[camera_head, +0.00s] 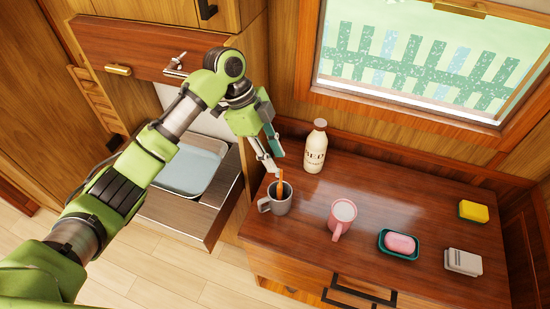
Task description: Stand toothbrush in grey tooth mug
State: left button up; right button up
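The grey tooth mug (276,205) stands upright on the wooden counter near its left end, handle to the left. An orange toothbrush (281,187) sticks up out of its mouth; its lower part is hidden inside the mug. My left gripper (279,166) points down just above the mug, with its fingertips at the upper end of the toothbrush. From this angle I cannot tell whether the fingers hold it or stand apart around it. My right gripper is not in view.
A cream bottle (315,150) stands behind the mug. A pink mug (341,217), a teal soap dish (384,246) with pink soap (400,243), a yellow sponge (473,211) and a pale stacked block (463,262) stand to the right. A basin (193,168) lies left, below a tap.

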pick_arm(q)
jog(key=v, duration=1)
jog(key=shift+r, duration=0.2)
jog(key=shift+a, duration=0.1)
